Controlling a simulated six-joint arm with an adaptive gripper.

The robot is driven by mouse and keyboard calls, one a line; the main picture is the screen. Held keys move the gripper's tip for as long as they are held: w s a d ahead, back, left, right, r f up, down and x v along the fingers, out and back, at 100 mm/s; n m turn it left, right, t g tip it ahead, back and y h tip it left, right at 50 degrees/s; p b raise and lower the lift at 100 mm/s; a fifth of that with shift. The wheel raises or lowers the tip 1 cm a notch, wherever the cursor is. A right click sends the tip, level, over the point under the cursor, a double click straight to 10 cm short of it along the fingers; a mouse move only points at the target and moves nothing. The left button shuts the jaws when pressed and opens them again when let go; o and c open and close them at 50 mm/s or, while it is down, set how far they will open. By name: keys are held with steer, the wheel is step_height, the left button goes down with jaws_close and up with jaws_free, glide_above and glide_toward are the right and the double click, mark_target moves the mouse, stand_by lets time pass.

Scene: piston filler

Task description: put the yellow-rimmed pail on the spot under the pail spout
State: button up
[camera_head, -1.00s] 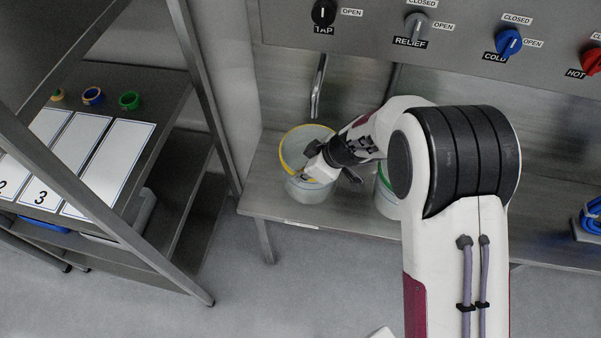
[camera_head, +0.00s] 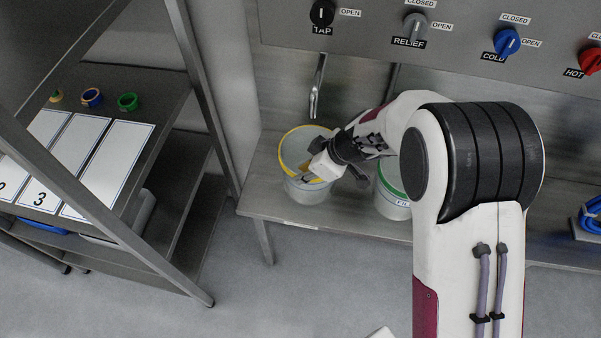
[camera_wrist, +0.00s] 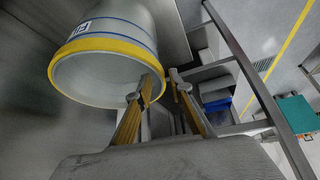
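The yellow-rimmed pail (camera_head: 303,192) stands upright on the steel bench, below and a little in front of the metal spout (camera_head: 317,88) under the TAP knob. My gripper (camera_head: 308,176) is at the right front of its rim. In the wrist view, the pail (camera_wrist: 105,60) fills the upper left, with its yellow rim toward the camera. My gripper (camera_wrist: 164,85) has its fingers apart there, one overlapping the pail mouth and the other outside the rim. A gap shows between the fingers. Whether either touches the wall I cannot tell. The spot under the pail is hidden.
A green-rimmed pail (camera_head: 392,207) stands close to the right, partly behind my arm. A control panel with TAP (camera_head: 322,12), RELIEF (camera_head: 414,25), COLD (camera_head: 507,42) and HOT knobs is above. A shelf rack (camera_head: 178,115) stands left. The bench (camera_head: 262,190) is bare left of the pail.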

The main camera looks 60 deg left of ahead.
steer(key=v, duration=0.9)
steer(key=shift+d+r, duration=0.15)
steer(key=shift+r, duration=0.05)
steer(key=shift+w, duration=0.1)
stand_by(0.5)
steer(key=w+d+r+m+t, duration=0.2)
steer(key=w+d+r+m, duration=0.15)
steer(key=d+r, duration=0.4)
steer(key=w+d+r+m+t, duration=0.1)
steer(key=w+d+r+m, duration=0.3)
steer(key=d, duration=0.7)
steer(key=w+d+r+m+t, duration=0.2)
steer(key=w+d+r+m, duration=0.1)
steer(key=d+r, duration=0.5)
steer(key=s+d+r+m+t+h, duration=0.1)
steer(key=s+d+m, duration=0.2)
steer(key=d, duration=0.6)
steer(key=s+d+r+m+t+h, duration=0.1)
steer(key=s+d+m, duration=0.3)
steer(key=d, duration=0.5)
steer(key=s+d+m+t+h, duration=0.1)
steer(key=s+d+m+h, duration=0.2)
steer(key=d+m, duration=0.3)
steer(key=s+d, duration=0.1)
steer(key=d, duration=0.3)
steer(key=shift+s+r+m+t, duration=0.2)
steer(key=shift+r+m+t, duration=0.1)
steer(key=shift+r+m, duration=0.1)
